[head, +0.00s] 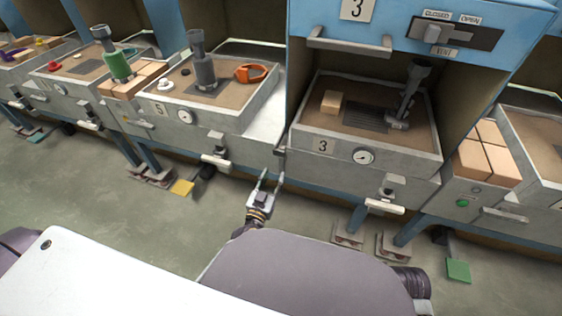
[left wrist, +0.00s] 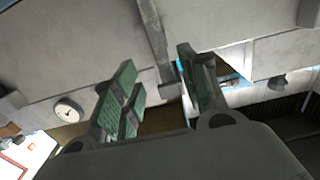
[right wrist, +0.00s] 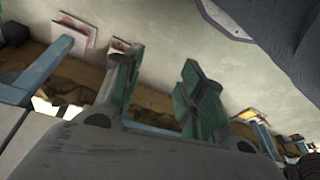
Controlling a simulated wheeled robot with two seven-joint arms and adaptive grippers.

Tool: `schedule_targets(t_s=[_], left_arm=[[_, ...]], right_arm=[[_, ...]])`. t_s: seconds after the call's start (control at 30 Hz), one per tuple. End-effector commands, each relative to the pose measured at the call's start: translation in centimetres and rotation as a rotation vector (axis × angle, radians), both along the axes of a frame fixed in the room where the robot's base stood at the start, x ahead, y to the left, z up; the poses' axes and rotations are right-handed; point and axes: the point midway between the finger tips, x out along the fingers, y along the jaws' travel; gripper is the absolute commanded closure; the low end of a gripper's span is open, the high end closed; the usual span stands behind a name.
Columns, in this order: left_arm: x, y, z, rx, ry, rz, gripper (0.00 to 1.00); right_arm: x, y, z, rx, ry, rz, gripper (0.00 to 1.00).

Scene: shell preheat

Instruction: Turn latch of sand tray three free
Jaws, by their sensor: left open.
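Sand tray three (head: 322,145) is a grey box of sand in the blue-framed bay, with a "3" plate and a round gauge (head: 364,157) on its front. A small grey latch-like piece (head: 280,151) sits at its left front edge. A handle with a pale bar (head: 385,205) is below the front. My left gripper (head: 269,178) is open and empty, just below the latch-like piece. In the left wrist view its green-padded fingers (left wrist: 158,88) are apart, with a grey bar (left wrist: 155,40) beyond them. My right gripper (right wrist: 158,85) is open and empty; the head view does not show it.
Bricks (head: 487,155) are stacked right of tray three. Blue legs and floor pedals stand below. The floor (head: 90,205) in front is clear.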

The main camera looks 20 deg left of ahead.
Motion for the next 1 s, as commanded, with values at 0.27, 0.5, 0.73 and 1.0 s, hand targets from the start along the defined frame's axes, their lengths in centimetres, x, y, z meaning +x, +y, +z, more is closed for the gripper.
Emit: schedule_targets(t_s=[0.27, 0.5, 0.73, 1.0], left_arm=[[2.7, 0.0, 0.0, 0.000, -0.002, 0.002, 0.57], [4.8, -0.1, 0.0, -0.001, -0.002, 0.001, 0.57], [6.8, -0.2, 0.0, -0.002, -0.002, 0.001, 0.57], [8.8, -0.3, 0.0, -0.002, -0.001, 0.001, 0.57]], right_arm=[[-0.4, 0.2, 0.7, 0.009, -0.008, 0.002, 0.60], [-0.4, 0.2, 1.3, 0.011, -0.017, 0.005, 0.60], [-0.1, 0.3, 2.1, 0.017, -0.038, 0.008, 0.60], [-0.1, 0.4, 2.9, 0.022, -0.051, 0.009, 0.60]])
